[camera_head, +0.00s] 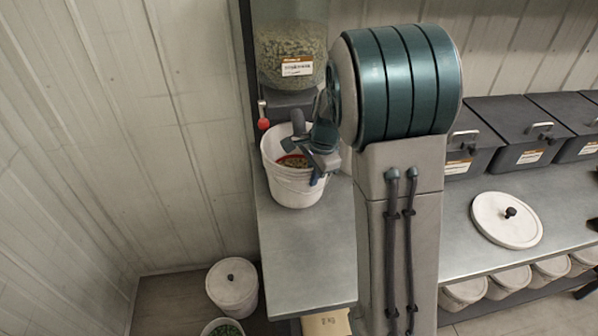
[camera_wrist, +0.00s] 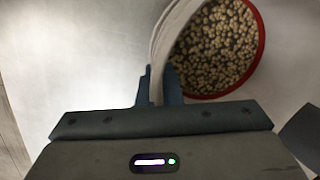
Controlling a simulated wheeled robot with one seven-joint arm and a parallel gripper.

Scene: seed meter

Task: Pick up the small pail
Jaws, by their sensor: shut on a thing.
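The small pail (camera_head: 291,192) is white and stands upright at the left end of the grey counter, below a seed dispenser. Pale seeds with a red ring around them show inside it. My gripper (camera_head: 322,160) reaches over the pail's right side from above. In the wrist view my gripper (camera_wrist: 160,88) is shut on the pail's wall, one finger on each side of the white rim (camera_wrist: 172,35). The pail's base appears to be at the counter top; I cannot tell whether it touches.
The clear dispenser (camera_head: 290,50) with a red-knobbed lever (camera_head: 263,123) is just above and behind the pail. A round white lid (camera_head: 507,219) lies right on the counter (camera_head: 305,255), before dark bins (camera_head: 520,130). A lidded white bucket (camera_head: 232,288) stands on the floor.

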